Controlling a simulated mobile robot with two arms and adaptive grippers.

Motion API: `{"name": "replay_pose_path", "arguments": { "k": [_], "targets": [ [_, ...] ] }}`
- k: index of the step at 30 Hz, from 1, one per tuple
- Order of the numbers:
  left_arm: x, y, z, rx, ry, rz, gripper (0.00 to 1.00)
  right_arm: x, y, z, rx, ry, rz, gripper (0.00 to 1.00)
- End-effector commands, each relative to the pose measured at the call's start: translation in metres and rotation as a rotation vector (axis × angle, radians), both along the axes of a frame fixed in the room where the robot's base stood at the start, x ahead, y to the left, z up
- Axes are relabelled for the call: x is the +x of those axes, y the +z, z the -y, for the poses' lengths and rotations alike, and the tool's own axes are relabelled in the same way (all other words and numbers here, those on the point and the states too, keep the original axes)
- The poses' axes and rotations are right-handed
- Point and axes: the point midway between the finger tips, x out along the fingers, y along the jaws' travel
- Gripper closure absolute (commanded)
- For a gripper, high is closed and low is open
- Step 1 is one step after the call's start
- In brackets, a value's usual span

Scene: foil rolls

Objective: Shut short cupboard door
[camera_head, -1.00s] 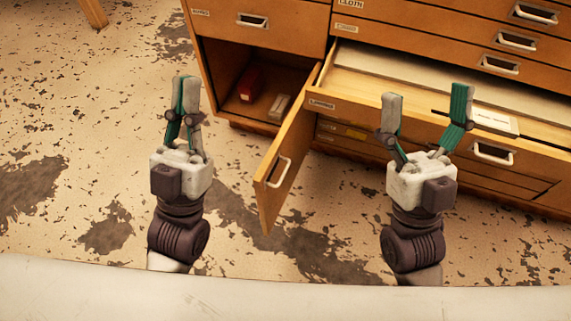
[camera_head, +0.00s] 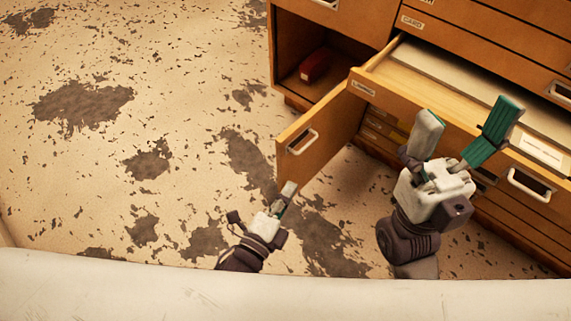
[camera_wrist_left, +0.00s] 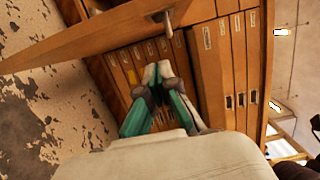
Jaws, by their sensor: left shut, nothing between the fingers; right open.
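The short cupboard door (camera_head: 326,128) stands open, swung out towards me from the cupboard opening (camera_head: 310,55), with a metal handle (camera_head: 302,141) on its face. In the left wrist view the door (camera_wrist_left: 90,38) spans the upper left, and its handle shows at the top. My left gripper (camera_head: 289,190) is shut and empty, low and just in front of the door's near lower edge. I cannot tell whether it touches the door. It also shows in the left wrist view (camera_wrist_left: 157,80). My right gripper (camera_head: 465,135) is open and empty, over the front of the pulled-out drawer.
A drawer (camera_head: 440,125) is pulled out to the right of the door, holding a pale sheet. A red object (camera_head: 315,65) lies inside the cupboard. The worn floor (camera_head: 180,120) to the left is clear.

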Motion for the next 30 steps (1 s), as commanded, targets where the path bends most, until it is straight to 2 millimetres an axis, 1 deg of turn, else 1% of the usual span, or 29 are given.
{"name": "replay_pose_path", "arguments": {
  "k": [1, 3, 8, 9, 12, 18, 30],
  "targets": [
    [0.012, -0.001, 0.006, -0.002, -0.001, 0.006, 1.0, 0.0, -0.006, 0.0, 0.0, 0.0, -0.001, 0.17],
    [0.026, -0.001, 0.012, -0.003, -0.001, 0.006, 1.0, 0.0, -0.01, 0.0, -0.001, 0.0, -0.002, 0.17],
    [0.055, -0.001, 0.026, -0.003, -0.001, 0.005, 1.0, 0.0, -0.019, 0.0, -0.001, -0.001, -0.002, 0.17],
    [0.058, -0.002, 0.017, 0.002, -0.001, 0.004, 1.0, 0.0, -0.02, 0.0, -0.001, -0.001, -0.002, 0.17],
    [0.067, -0.001, 0.005, 0.001, -0.001, 0.003, 1.0, 0.0, -0.023, 0.0, -0.001, -0.001, -0.003, 0.17],
    [0.075, 0.0, -0.005, -0.004, -0.001, 0.001, 1.0, 0.001, -0.025, 0.0, -0.001, -0.001, -0.004, 0.17],
    [0.076, 0.001, -0.007, -0.004, -0.001, 0.0, 1.0, 0.001, -0.024, 0.0, -0.002, -0.001, 0.002, 0.17]
  ]
}}
